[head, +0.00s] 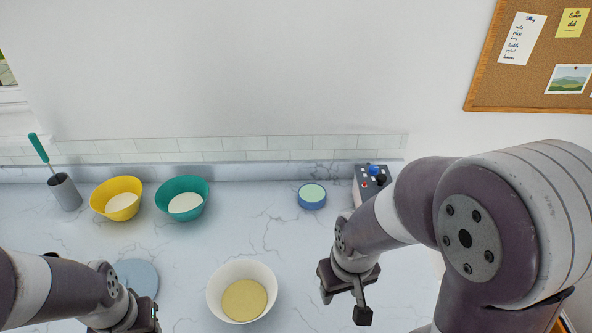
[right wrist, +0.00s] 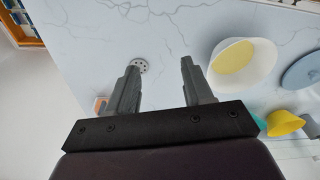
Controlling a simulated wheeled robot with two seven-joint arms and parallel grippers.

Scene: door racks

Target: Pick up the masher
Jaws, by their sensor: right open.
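A round pale disc with dark holes (right wrist: 140,65), which looks like the masher's head, shows on the counter in the right wrist view, beside the left-hand fingertip. Its handle cannot be made out, and in the head view I cannot find the disc. My right gripper (head: 345,291) is open and empty above the counter, right of the white bowl; its two spread fingers also show in the right wrist view (right wrist: 160,70). Whether the disc touches a finger, I cannot tell. My left gripper (head: 138,316) is at the lower left; its fingers are not clear.
A white bowl (head: 215,292) with yellow contents stands between my grippers. A yellow bowl (head: 98,203), a teal bowl (head: 163,204) and a grey cup (head: 64,193) with a teal-handled tool stand back left. A small blue dish (head: 312,204) and a control box (head: 371,178) are farther back.

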